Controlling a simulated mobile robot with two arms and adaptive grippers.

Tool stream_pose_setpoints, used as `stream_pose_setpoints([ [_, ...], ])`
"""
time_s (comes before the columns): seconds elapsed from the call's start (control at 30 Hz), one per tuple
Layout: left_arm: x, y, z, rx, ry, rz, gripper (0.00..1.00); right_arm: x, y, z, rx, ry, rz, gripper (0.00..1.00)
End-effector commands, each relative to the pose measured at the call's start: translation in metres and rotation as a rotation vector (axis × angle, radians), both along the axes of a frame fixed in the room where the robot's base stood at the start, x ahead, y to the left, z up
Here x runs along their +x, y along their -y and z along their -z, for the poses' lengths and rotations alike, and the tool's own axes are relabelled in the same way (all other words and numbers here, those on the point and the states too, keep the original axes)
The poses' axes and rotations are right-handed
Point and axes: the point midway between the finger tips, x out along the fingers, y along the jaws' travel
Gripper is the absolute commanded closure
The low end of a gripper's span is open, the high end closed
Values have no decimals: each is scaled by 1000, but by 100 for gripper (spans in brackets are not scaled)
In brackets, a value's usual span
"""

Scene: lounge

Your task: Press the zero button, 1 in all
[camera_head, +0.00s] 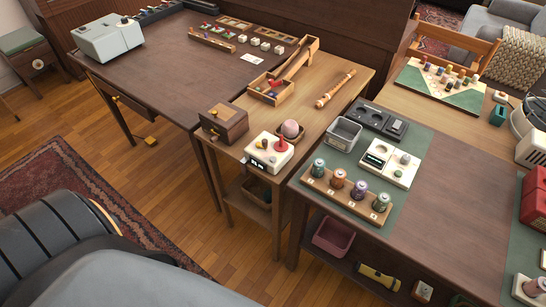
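No button with a readable "zero" label shows at this size. A white device (390,162) with a small dark display and a round knob or button stands on the green mat on the right table. A second white device (269,155) with a red knob on top and a dark display on its front stands on the middle table, beside a pink round object (291,129). I cannot tell which one carries the zero button. Neither of my grippers is in view.
A wooden rack with several lidded jars (346,190) stands in front of the right device. A grey bin (344,134) and a dark panel (378,121) stand behind it. A brown box (224,123) is left of the red-knobbed device. The right table's front middle (455,220) is clear.

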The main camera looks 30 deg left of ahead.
Motion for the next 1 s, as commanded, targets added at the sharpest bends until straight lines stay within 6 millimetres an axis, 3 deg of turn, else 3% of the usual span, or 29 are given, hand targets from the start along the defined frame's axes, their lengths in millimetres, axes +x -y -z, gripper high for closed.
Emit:
stream_pose_setpoints([
  [0.03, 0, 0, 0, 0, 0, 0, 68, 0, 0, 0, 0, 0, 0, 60],
  [0.2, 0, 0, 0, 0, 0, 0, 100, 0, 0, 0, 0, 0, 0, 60],
  [1.0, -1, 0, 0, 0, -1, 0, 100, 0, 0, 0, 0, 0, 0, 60],
])
